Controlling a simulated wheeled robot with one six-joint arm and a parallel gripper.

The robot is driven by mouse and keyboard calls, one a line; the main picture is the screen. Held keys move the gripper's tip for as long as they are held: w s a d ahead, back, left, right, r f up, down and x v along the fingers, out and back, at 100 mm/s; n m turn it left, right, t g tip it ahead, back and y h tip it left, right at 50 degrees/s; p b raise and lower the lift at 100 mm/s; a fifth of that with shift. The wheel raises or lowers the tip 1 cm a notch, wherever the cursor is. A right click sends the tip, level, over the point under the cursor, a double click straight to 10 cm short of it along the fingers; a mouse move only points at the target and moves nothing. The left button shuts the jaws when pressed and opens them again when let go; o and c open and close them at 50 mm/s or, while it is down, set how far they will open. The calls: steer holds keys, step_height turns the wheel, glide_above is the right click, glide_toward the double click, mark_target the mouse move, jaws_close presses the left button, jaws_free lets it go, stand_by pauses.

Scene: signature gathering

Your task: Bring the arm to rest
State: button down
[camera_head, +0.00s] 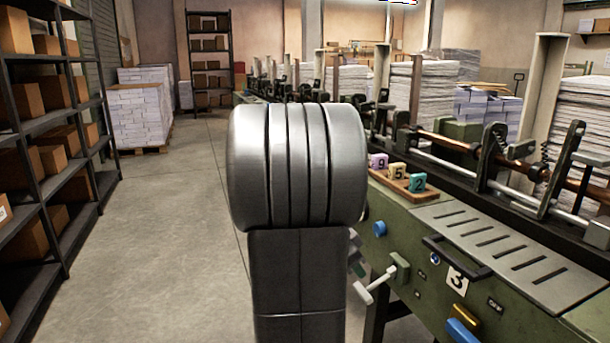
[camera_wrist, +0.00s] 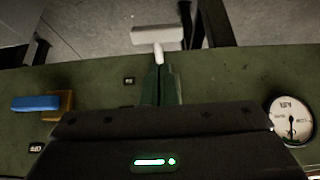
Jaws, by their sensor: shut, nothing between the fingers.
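My gripper (camera_wrist: 162,125) shows in the wrist view as a dark housing with a green light. It is shut and empty, above the green machine panel. Its fingertips are hard to make out against the panel. A lever with a pale T-shaped handle (camera_wrist: 157,38) lies just beyond it at the panel's edge; I cannot tell whether they touch. The lever handle also shows in the head view (camera_head: 377,287), right of my raised grey arm, which hides most of my gripper there.
The green machine (camera_head: 420,235) fills the right side, with number blocks in a wooden tray (camera_head: 400,187), a black handle and buttons. A gauge (camera_wrist: 291,121) is at right in the wrist view. Shelves (camera_head: 60,130) stand at left. The aisle floor (camera_head: 190,220) is clear.

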steer(key=d+r+y+p, duration=0.1)
steer(key=p, duration=0.4)
steer(key=r+g+y+p, duration=0.1)
steer(key=r+y+p, duration=0.1)
steer(key=p, duration=0.4)
steer(key=w+d+r+y+p, duration=0.1)
steer(key=r+p, duration=0.1)
steer(key=p, duration=0.4)
steer(key=shift+d+g+y, duration=0.35)
steer(key=shift+g+y, duration=0.05)
stand_by(0.3)
